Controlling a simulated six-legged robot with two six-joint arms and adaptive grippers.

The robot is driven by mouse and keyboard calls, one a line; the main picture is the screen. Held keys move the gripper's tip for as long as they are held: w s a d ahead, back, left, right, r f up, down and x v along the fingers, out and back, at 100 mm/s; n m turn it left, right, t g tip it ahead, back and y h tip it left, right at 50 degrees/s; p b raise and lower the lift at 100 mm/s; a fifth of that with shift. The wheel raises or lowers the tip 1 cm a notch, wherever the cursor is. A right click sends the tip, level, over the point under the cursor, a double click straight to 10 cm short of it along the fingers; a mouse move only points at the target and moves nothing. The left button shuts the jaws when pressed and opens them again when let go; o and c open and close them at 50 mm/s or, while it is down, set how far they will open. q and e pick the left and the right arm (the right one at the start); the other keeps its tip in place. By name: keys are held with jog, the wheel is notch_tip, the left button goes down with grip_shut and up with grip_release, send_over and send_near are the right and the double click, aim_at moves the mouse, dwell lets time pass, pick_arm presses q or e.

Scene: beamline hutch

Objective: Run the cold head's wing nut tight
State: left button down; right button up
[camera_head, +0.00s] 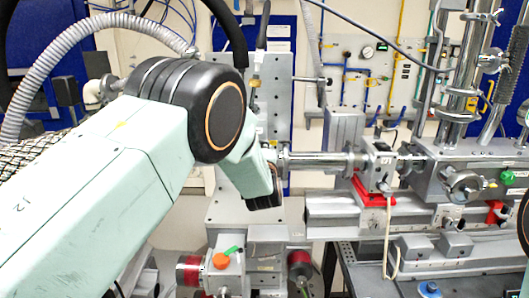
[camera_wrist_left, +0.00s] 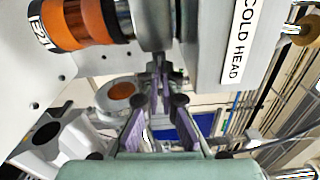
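The cold head (camera_wrist_left: 215,45) is a grey box with a white COLD HEAD label in the left wrist view. A grey round fitting (camera_wrist_left: 151,28) sits beside it. Just below, a small dark metal part, which looks like the wing nut (camera_wrist_left: 160,62), is mostly hidden by my fingertips. My left gripper (camera_wrist_left: 160,78) has its purple-padded fingers drawn together at this part and appears shut on it. In the head view my left gripper (camera_head: 264,198) is at the grey upright plate, largely hidden by my wrist.
An orange and black cylinder (camera_wrist_left: 82,22) stands close to the left of the fingers. In the head view, a steel tube (camera_head: 325,161) runs right to a unit on a red mount (camera_head: 374,192). An orange knob (camera_head: 221,261) sits below my gripper.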

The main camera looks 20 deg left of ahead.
pick_arm(q)
jog(key=m, duration=0.4)
jog(key=shift+f+m+b, duration=0.2)
jog(key=shift+m+b, duration=0.15)
jog(key=shift+m, duration=0.05)
jog(key=shift+s, duration=0.1)
jog(key=shift+f, duration=0.1)
jog(key=c, duration=1.9)
grip_release()
jog(key=shift+o, duration=0.3)
jog(key=shift+d+r, duration=0.1)
jog(key=shift+r, duration=0.15)
jog(key=shift+s, duration=0.15)
jog(key=v, duration=0.7)
